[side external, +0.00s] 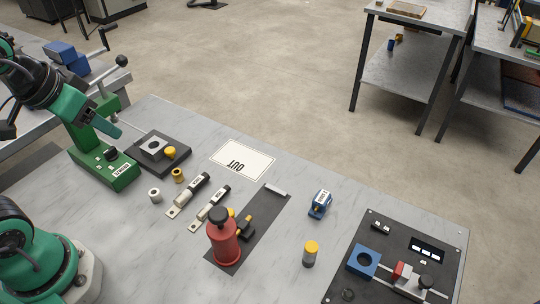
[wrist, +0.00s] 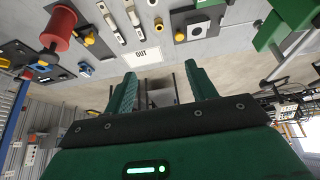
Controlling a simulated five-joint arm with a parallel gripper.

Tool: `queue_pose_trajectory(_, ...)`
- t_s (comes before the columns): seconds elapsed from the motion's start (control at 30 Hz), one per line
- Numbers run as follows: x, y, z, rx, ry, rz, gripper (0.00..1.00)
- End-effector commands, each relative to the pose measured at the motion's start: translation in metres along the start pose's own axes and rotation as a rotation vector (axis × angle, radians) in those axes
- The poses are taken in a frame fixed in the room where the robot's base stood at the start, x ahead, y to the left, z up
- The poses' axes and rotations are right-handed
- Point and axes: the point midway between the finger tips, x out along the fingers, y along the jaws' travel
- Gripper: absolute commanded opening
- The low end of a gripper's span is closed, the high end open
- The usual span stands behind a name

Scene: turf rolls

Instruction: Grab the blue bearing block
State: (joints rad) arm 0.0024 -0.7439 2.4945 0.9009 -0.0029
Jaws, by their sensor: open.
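The blue bearing block (side external: 362,261) is a square block with a round dark hole. It sits on the dark panel (side external: 382,226) at the lower right of the side view. In the side view my arm reaches in at the upper left, far across the table from the block and beside the green press.
A red cylinder (side external: 224,243) stands between my arm and the panel. A small labelled blue item (side external: 320,203) and a yellow-topped cylinder (side external: 310,254) stand nearer the panel. The green press (side external: 120,170) and a grey block with a hole (side external: 153,148) are at left.

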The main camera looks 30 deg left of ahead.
Motion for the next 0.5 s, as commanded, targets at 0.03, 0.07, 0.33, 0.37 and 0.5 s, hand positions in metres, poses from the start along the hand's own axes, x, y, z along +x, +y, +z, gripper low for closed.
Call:
queue_pose_trajectory(0.03, 0.000, 0.001, -0.002, 0.000, -0.003, 0.002, 0.56)
queue_pose_trajectory(0.07, 0.000, 0.002, -0.004, 0.000, -0.005, 0.003, 0.56)
queue_pose_trajectory(0.33, 0.002, 0.015, -0.034, -0.002, -0.048, 0.025, 0.56)
queue_pose_trajectory(0.37, 0.003, 0.018, -0.039, -0.003, -0.056, 0.029, 0.56)
queue_pose_trajectory(0.5, 0.009, 0.032, -0.063, -0.007, -0.089, 0.043, 0.56)
